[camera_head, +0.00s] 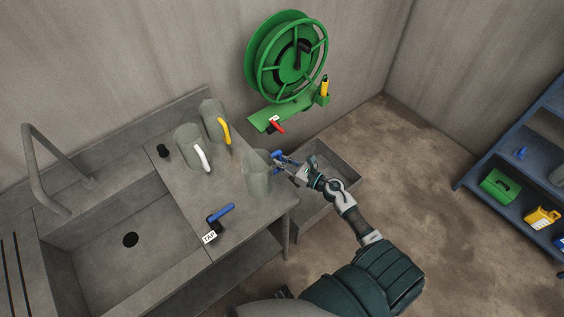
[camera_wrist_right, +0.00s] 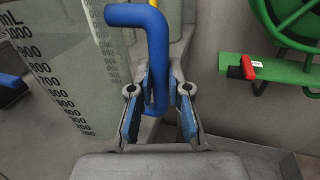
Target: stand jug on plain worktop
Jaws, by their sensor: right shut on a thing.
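A clear grey measuring jug (camera_head: 258,178) with a blue handle is at the right end of the grey worktop (camera_head: 255,217). It looks upright; I cannot tell whether its base touches the top. My right gripper (camera_head: 281,163) is on its right side, shut on the blue handle. In the right wrist view the blue handle (camera_wrist_right: 152,60) stands between the fingers (camera_wrist_right: 158,100), and the jug's wall (camera_wrist_right: 85,65) with printed mL marks is at left. My left gripper is not in view.
A white-handled jug (camera_head: 187,148) and a yellow-handled jug (camera_head: 211,120) stand behind, near a small black knob (camera_head: 163,151). A blue-levered tap (camera_head: 218,218) is in front, the sink (camera_head: 105,245) left. A grey bin (camera_head: 340,165) and green hose reel (camera_head: 290,57) are right.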

